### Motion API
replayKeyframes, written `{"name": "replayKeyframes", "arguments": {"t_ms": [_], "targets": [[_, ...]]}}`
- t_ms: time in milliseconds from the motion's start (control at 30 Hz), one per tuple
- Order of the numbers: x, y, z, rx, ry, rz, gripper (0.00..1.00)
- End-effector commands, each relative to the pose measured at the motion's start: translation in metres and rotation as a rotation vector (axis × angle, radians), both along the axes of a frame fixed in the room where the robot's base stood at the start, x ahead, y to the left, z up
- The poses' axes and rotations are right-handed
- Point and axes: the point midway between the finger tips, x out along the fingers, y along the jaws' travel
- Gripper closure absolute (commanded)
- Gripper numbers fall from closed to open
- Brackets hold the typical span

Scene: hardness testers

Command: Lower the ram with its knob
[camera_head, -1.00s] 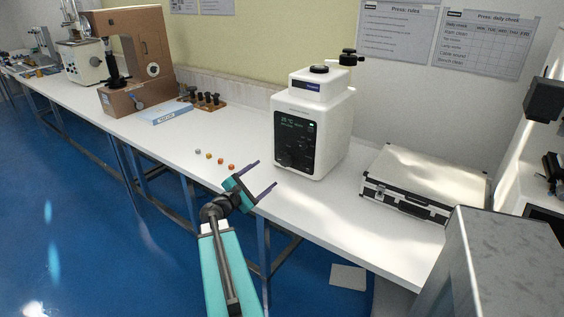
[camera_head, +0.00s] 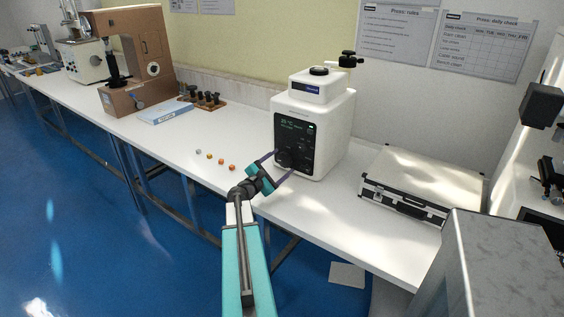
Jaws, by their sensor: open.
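A white press (camera_head: 332,125) with a black front panel (camera_head: 297,135) and a small lit display stands on the bench. Dark round knobs are on the panel; the lower one (camera_head: 285,158) is partly behind my gripper. A black cap (camera_head: 319,71) and a black handled knob (camera_head: 348,58) are on top of the press. I cannot tell which knob belongs to the ram, and no ram shows. My gripper (camera_head: 284,162) is open, its fingers spread at the lower part of the panel, around or just in front of the lower knob. I cannot tell whether it touches.
Several small pellets (camera_head: 221,162) lie on the white bench (camera_head: 230,190) left of the press. A hard case (camera_head: 415,180) stands to the right. A brown tester (camera_head: 150,50), a blue-white box (camera_head: 166,112) and a brown rack (camera_head: 205,102) are further left. A grey cabinet (camera_head: 500,250) is at front right.

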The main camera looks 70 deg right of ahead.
Motion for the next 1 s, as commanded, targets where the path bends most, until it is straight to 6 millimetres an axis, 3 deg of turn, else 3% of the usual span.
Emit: {"name": "replayKeyframes", "arguments": {"t_ms": [500,767,1000], "targets": [[-0.0029,-0.0103,-0.0001,0.000,0.000,0.000,0.30],[-0.0030,-0.0103,-0.0001,0.000,-0.001,0.000,0.71],[-0.0033,-0.0102,-0.0007,0.002,0.007,-0.001,0.71]]}}
